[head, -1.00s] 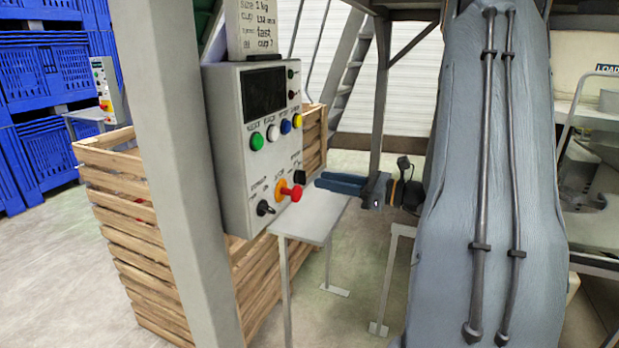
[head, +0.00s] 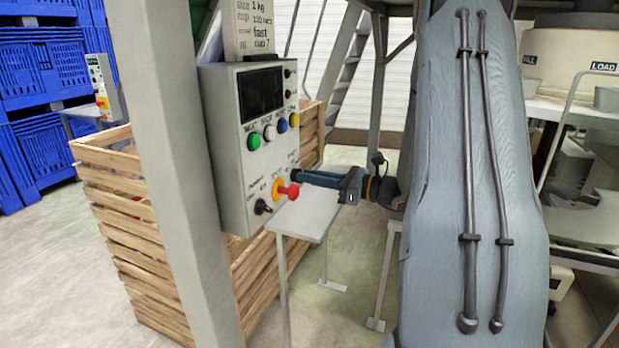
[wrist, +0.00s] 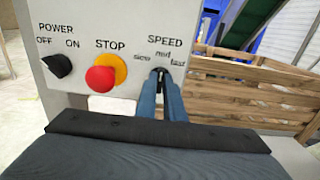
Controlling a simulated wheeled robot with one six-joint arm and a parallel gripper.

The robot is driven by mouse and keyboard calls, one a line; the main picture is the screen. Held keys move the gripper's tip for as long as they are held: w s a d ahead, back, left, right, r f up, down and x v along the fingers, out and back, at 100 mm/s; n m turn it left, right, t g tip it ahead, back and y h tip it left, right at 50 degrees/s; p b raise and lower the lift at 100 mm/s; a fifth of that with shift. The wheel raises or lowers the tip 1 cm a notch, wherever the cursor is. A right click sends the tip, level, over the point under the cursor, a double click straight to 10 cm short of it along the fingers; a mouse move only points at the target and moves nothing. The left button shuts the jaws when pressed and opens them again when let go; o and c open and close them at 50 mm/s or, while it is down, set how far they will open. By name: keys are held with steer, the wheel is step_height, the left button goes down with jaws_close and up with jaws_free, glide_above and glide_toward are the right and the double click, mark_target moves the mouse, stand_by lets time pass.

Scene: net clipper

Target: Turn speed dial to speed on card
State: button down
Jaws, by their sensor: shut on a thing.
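The speed dial (wrist: 161,71) is a small black knob on the grey control box (head: 226,150). It sits below the labels slow, med and fast in the wrist view. My gripper (head: 294,177) reaches the box from the right, its blue fingers shut on the dial; the fingers also show in the wrist view (wrist: 162,84). The fingers hide most of the dial, so I cannot tell which label it points to. The card (head: 252,28) stands on top of the box and reads "fast" on its speed line.
A red stop button (head: 289,191) on a yellow base is close left of the fingers. The black power switch (wrist: 57,66) is further left. Coloured buttons are above. A wooden crate (head: 180,255) stands behind the box, and a grey post (head: 178,150) in front.

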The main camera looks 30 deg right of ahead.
steer(key=shift+m+p, duration=0.3)
steer(key=shift+d+m+p, duration=0.1)
steer(key=shift+m+p, duration=2.8)
steer(key=shift+m, duration=1.3)
steer(key=shift+f, duration=0.1)
steer(key=c, duration=1.9)
jaws_free()
steer(key=shift+o, duration=0.2)
